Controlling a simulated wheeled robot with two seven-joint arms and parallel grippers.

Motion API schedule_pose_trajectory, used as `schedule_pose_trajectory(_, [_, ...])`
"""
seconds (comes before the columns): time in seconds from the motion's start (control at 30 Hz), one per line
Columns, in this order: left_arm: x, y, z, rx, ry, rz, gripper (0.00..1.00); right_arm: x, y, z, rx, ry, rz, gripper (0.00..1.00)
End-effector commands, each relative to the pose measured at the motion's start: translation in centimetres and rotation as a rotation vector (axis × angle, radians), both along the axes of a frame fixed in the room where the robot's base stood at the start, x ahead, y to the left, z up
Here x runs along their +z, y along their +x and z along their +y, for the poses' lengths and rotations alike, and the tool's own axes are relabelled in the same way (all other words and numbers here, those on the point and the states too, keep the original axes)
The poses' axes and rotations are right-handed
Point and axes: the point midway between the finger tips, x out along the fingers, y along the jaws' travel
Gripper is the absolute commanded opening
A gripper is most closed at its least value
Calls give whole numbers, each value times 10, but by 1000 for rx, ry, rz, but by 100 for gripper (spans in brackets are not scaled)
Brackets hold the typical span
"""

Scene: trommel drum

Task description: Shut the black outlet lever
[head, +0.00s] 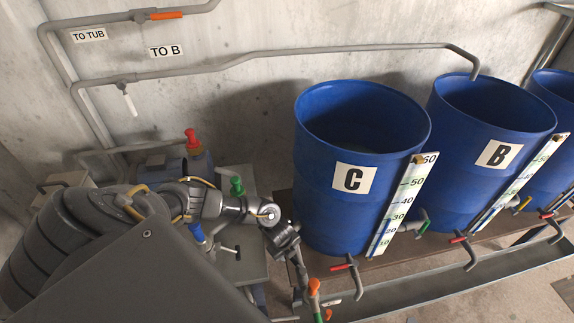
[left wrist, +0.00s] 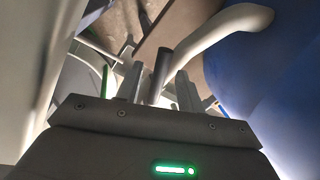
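My left arm comes in from the left, and my left gripper (head: 298,262) is low beside the left side of blue drum C (head: 315,190). In the left wrist view a black lever-like bar (left wrist: 162,68) stands between the two fingers of my left gripper (left wrist: 160,88). The fingers are apart, with a gap visible on each side of the bar. I cannot tell whether either finger touches it. A pale grey curved pipe (left wrist: 235,25) runs just behind and right of the bar. In the head view the black lever is not clearly visible near the gripper. My right gripper is not in view.
Drum B (head: 460,150) and another blue drum stand to the right. A red-handled tap (head: 345,267) is at the front of drum C. A grey trough (head: 440,283) runs along the front. The blue drum wall is close at right in the wrist view.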

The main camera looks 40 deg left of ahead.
Motion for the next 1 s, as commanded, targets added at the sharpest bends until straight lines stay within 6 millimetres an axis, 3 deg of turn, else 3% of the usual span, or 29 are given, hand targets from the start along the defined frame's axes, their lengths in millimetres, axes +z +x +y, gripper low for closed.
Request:
schedule_pose_trajectory(0.17, [17,-2,1,0,-1,-2,38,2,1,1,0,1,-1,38])
schedule_pose_trajectory(0.6, [94,-18,5,-1,0,-2,38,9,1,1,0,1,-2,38])
schedule_pose_trajectory(1.0, [106,-20,5,0,1,0,38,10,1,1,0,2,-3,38])
